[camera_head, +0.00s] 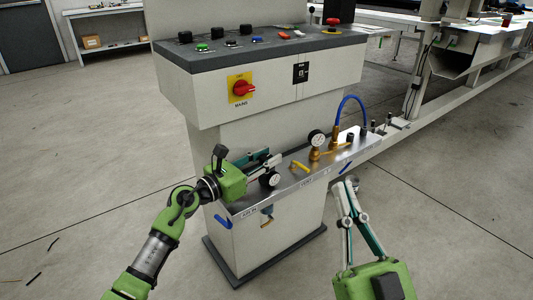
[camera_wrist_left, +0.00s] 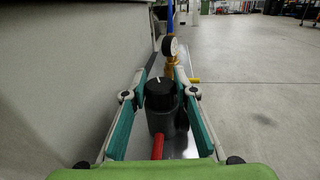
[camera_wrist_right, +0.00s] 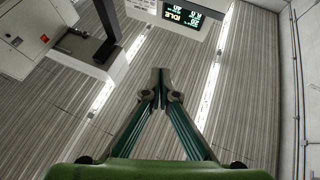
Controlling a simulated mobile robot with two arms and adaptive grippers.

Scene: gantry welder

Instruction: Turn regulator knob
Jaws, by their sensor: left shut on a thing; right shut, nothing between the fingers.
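The regulator knob is a black, ribbed cap with a white mark on top, seen in the left wrist view (camera_wrist_left: 159,92) on a dark grey body. My left gripper (camera_head: 274,160) reaches over the left part of the metal shelf; in the left wrist view its fingers (camera_wrist_left: 160,78) stand on both sides of the knob, shut on it. In the head view the gripper hides the knob. A round gauge (camera_head: 269,179) sits just in front of the fingers. My right gripper (camera_head: 349,184) is shut and empty, right of the shelf; its closed tips show in the right wrist view (camera_wrist_right: 160,76).
The metal shelf (camera_head: 318,181) also carries a second gauge (camera_head: 316,139), brass fittings, a yellow lever (camera_head: 299,166) and a blue hose (camera_head: 341,103). The cabinet wall (camera_head: 222,143) rises behind it. A red switch (camera_head: 241,88) is above. The floor right of the cabinet is open.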

